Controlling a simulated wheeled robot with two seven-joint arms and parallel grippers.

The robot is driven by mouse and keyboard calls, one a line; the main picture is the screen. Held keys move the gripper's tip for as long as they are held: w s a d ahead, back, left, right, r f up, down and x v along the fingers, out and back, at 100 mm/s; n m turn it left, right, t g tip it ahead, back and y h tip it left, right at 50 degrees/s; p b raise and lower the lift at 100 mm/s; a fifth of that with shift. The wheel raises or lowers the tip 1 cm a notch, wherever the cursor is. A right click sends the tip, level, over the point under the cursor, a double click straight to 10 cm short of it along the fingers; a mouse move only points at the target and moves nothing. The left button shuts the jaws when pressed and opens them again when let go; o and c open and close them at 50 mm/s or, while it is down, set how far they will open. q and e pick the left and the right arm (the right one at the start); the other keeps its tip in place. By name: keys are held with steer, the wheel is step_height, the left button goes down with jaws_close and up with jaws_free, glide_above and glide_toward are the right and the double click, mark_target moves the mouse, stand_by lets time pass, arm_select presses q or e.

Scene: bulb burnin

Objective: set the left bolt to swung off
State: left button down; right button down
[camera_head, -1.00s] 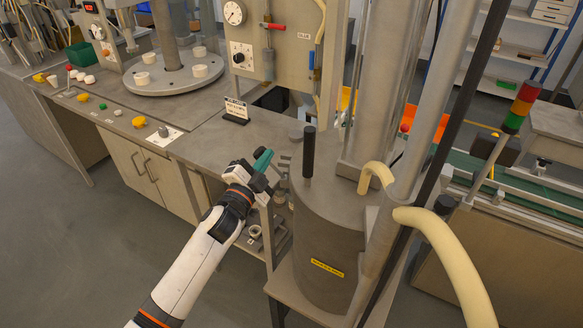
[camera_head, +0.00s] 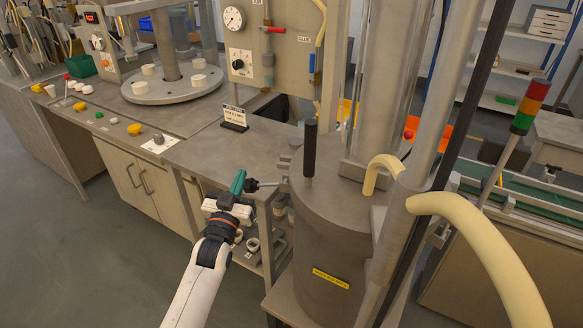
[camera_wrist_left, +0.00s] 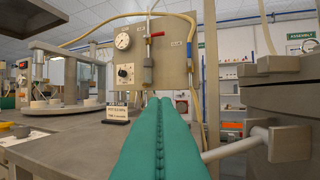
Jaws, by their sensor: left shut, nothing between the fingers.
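The left bolt (camera_head: 266,184) is a thin grey rod at the left side of the grey cylindrical vessel (camera_head: 330,235). It sticks out sideways to the left, away from the vessel wall. In the left wrist view the bolt (camera_wrist_left: 236,147) runs from a pale block at the right to the edge of my green fingers. My left gripper (camera_head: 239,181) is shut and empty, its green fingers just left of the bolt's free end. It also fills the lower middle of the left wrist view (camera_wrist_left: 158,125). I cannot tell whether it touches the bolt. My right gripper is out of view.
A black upright handle (camera_head: 310,148) stands on the vessel's lid. Thick cream hoses (camera_head: 470,215) and a metal column (camera_head: 388,90) rise at the right. A small sign (camera_head: 235,117) stands on the workbench (camera_head: 205,150) behind the gripper. Open floor lies to the left.

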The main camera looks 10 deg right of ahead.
arm_select(q)
steer(key=shift+a+f+n+y+b, duration=0.15)
steer(key=shift+f+n+y+b, duration=0.55)
steer(key=shift+f+n, duration=0.9)
steer(key=shift+f, duration=0.2)
